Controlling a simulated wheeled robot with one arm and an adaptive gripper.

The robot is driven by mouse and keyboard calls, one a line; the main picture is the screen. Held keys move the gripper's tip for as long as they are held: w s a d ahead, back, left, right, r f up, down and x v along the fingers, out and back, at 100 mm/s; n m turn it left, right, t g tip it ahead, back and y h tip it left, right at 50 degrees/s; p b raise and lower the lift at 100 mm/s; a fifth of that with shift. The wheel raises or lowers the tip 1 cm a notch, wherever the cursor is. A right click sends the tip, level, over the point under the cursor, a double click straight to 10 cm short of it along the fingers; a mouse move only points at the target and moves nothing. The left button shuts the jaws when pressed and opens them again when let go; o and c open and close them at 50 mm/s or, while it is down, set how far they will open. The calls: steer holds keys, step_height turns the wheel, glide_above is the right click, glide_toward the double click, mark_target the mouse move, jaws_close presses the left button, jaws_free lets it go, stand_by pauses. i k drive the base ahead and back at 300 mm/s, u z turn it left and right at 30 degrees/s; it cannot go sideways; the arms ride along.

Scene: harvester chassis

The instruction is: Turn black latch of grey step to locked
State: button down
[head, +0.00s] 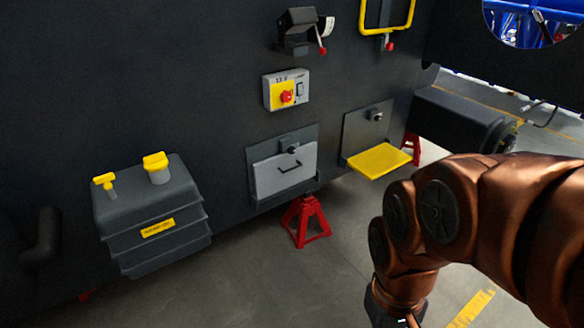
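The grey step (284,174) is a light grey panel folded up against the dark chassis wall, with a dark handle across its face. The small black latch (290,146) sits at its top edge, on a dark backing plate. The latch is too small here to tell which way it is turned. My copper-coloured arm comes in from the right and bends down to the bottom edge, right of and apart from the grey step. The fingers of my gripper are out of the picture below.
A yellow step (379,161) is folded down at right, with its own latch (375,115). A switch box with a red knob (286,97) is above. A dark tank with yellow caps (150,215) protrudes at left. Red stands (305,222) are below. The floor ahead is open.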

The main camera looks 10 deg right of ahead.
mark_target(291, 150)
steer(key=k, duration=0.5)
steer(key=z, duration=0.95)
steer(key=i, duration=0.85)
steer(key=u, duration=2.45)
